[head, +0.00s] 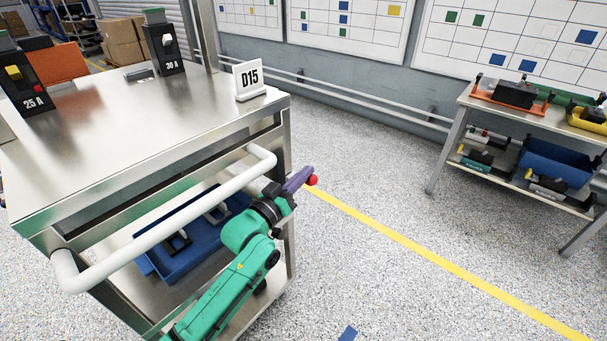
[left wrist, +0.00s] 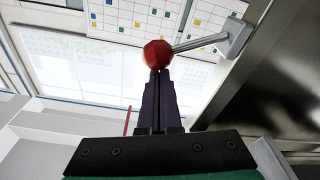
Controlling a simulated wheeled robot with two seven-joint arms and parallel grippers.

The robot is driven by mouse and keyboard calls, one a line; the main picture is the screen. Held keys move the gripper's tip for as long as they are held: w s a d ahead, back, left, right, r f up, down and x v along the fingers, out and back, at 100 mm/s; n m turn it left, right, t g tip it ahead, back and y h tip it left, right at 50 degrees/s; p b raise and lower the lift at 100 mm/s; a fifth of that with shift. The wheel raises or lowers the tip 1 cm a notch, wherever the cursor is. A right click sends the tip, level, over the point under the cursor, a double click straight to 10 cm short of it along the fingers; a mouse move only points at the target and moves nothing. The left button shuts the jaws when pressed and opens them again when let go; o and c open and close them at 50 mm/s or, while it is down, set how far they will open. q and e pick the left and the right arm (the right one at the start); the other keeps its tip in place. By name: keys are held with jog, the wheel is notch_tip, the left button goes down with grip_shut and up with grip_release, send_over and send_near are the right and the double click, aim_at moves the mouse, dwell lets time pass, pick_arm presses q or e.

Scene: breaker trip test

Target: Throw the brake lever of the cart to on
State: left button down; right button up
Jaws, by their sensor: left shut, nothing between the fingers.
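The brake lever has a red ball knob (head: 312,180) and sits at the right side of the steel cart (head: 150,115), near its front corner. In the left wrist view the red knob (left wrist: 158,53) ends a thin metal rod that runs right to a grey bracket on the cart. My left gripper (head: 304,174) is shut and empty. Its purple fingertips (left wrist: 158,74) are right at the knob; I cannot tell whether they touch it. The rod is hidden in the head view. My right gripper is not in view.
The cart's white push handle (head: 160,221) runs close beside my left arm. A shelf table (head: 465,103) stands at right; the floor between is clear.

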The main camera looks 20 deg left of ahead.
aim_at(313, 185)
pick_arm(q)
jog(key=shift+d+f+m, duration=0.1)
jog(key=shift+f+m, duration=0.05)
jog(key=shift+m, duration=0.15)
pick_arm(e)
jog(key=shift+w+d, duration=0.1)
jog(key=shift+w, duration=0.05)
